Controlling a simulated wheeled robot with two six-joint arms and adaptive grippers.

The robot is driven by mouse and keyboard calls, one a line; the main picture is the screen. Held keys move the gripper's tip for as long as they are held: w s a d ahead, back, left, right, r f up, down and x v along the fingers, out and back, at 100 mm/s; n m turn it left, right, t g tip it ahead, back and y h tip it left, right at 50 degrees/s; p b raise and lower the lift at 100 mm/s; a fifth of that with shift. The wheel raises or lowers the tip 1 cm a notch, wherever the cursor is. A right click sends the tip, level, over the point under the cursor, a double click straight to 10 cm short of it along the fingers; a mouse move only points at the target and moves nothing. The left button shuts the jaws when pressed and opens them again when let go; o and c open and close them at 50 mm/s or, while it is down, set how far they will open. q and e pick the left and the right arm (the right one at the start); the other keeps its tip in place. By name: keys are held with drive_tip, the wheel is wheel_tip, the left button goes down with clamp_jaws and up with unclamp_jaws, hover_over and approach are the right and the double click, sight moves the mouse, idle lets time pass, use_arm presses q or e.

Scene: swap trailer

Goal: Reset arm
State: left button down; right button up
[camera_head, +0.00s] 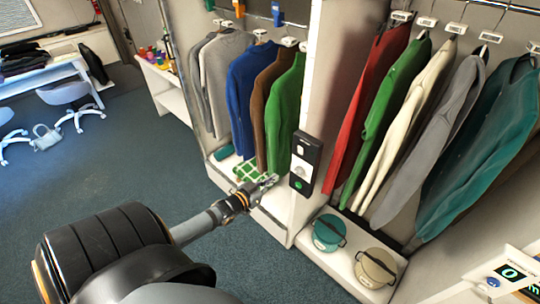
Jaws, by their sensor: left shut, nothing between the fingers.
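My left arm comes in from the lower left and reaches toward the middle of the clothes racks. My left gripper (270,181) is shut and empty. It shows in front of the lower part of the left rack, just left of a black panel with a green light (305,163) on the white divider. A green and white checked item (250,171) lies on the rack's base just behind the gripper. I cannot tell whether the gripper touches anything. My right gripper is not in view.
Sweaters hang on both racks, including a blue one (243,103) and a red one (369,112). A teal round container (327,236) and a beige one (374,268) stand on the right base. Open carpet (110,175) lies left, with chairs and a table (40,85) beyond.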

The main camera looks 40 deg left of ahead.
use_arm(q)
drive_tip(key=s+a+f+g+y+b, duration=0.15)
drive_tip(key=s+f, duration=0.35)
drive_tip(key=f, duration=0.5)
drive_tip(key=s+f+n+g+y+b, duration=0.1)
drive_tip(key=s+f+g+b, duration=0.3)
drive_tip(key=f, duration=0.7)
drive_tip(key=s+a+f+g+y+b, duration=0.1)
drive_tip(key=s+f+g, duration=0.1)
drive_tip(key=s+f, duration=0.6)
drive_tip(key=s+d+f+g+b, duration=0.2)
drive_tip(key=s+d+f, duration=0.4)
drive_tip(key=s+f, duration=0.5)
drive_tip(key=s+d+f+g+h+b, duration=0.1)
drive_tip(key=s+d+f+g, duration=0.4)
drive_tip(key=s+f, duration=0.7)
drive_tip(key=shift+s+d+m+b, duration=0.3)
drive_tip(key=shift+d+b, duration=0.15)
drive_tip(key=shift+b, duration=0.4)
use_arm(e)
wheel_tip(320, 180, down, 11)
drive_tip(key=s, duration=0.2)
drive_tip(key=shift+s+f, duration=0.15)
use_arm(q)
drive_tip(key=shift+g+h, duration=0.25)
